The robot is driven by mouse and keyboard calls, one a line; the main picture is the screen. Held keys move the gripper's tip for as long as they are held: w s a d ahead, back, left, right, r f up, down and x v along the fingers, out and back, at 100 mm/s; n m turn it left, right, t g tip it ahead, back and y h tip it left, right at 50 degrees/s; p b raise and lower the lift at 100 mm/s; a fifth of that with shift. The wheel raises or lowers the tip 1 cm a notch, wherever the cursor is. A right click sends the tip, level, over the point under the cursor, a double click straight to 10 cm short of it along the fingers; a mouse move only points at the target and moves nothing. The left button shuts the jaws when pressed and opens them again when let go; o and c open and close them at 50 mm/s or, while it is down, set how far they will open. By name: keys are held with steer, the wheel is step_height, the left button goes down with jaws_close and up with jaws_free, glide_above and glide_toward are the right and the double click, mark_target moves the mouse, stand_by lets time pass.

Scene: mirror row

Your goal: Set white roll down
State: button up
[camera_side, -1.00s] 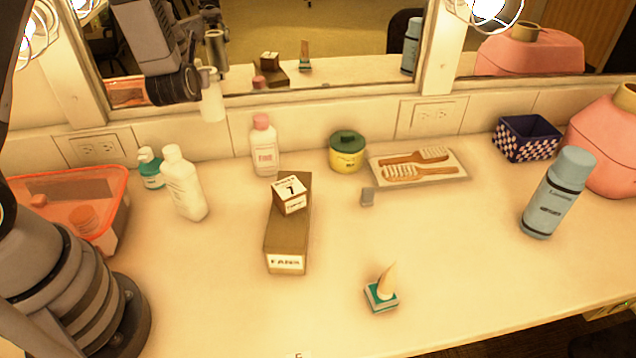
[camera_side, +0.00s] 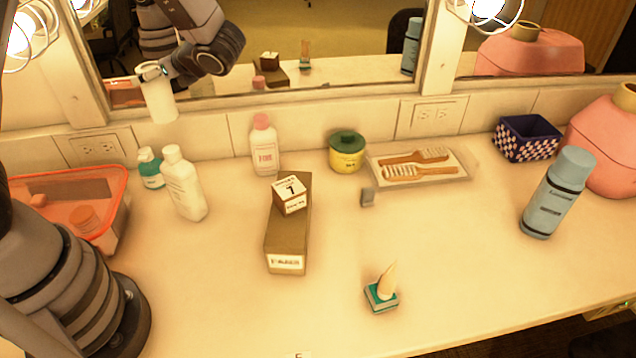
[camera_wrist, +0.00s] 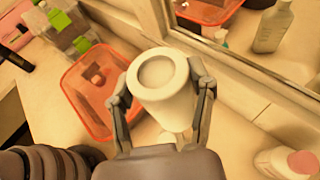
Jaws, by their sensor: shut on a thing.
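The white roll (camera_side: 160,101) is upright in the air in the side view, in front of the wall and mirror frame at the upper left. My gripper (camera_side: 152,73) is at its upper part. In the wrist view, my gripper (camera_wrist: 166,88) has one finger on each side of the white roll (camera_wrist: 165,95) and is shut on it. The roll's round top end faces the camera, with a darker recessed circle. Its lower end partly shows below.
A clear orange-rimmed bin (camera_side: 119,190) stands at left, also in the wrist view (camera_wrist: 97,72). A teal bottle (camera_side: 151,169), white bottle (camera_side: 184,186) and pink-capped bottle (camera_side: 264,148) stand near the wall. A brown box (camera_side: 287,235) is mid-counter.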

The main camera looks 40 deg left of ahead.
steer(key=s+d+f+n+g+h, duration=0.2)
steer(key=s+d+n+g+h, duration=0.45)
steer(key=d+n, duration=0.25)
steer(key=s+d+f+n+g+h, duration=0.1)
steer(key=s+d+n+g+h, duration=0.55)
steer(key=d+n, duration=0.2)
steer(key=w+d+r+n+t+h, duration=0.2)
steer(key=d+r+n+t+h, duration=0.3)
steer(key=d, duration=0.5)
steer(key=w+d+r+n+t+h, duration=0.1)
steer(key=d+r+n+t+h, duration=0.15)
steer(key=d+n+h, duration=0.6)
steer(key=f, duration=0.9)
steer(key=d+f+m+y, duration=0.1)
steer(key=f, duration=0.8)
steer(key=f+m, duration=0.1)
steer(key=f, duration=0.8)
steer(key=shift+w+d+f+y, duration=0.25)
steer(key=shift+f, duration=0.15)
steer(key=o, duration=1.2)
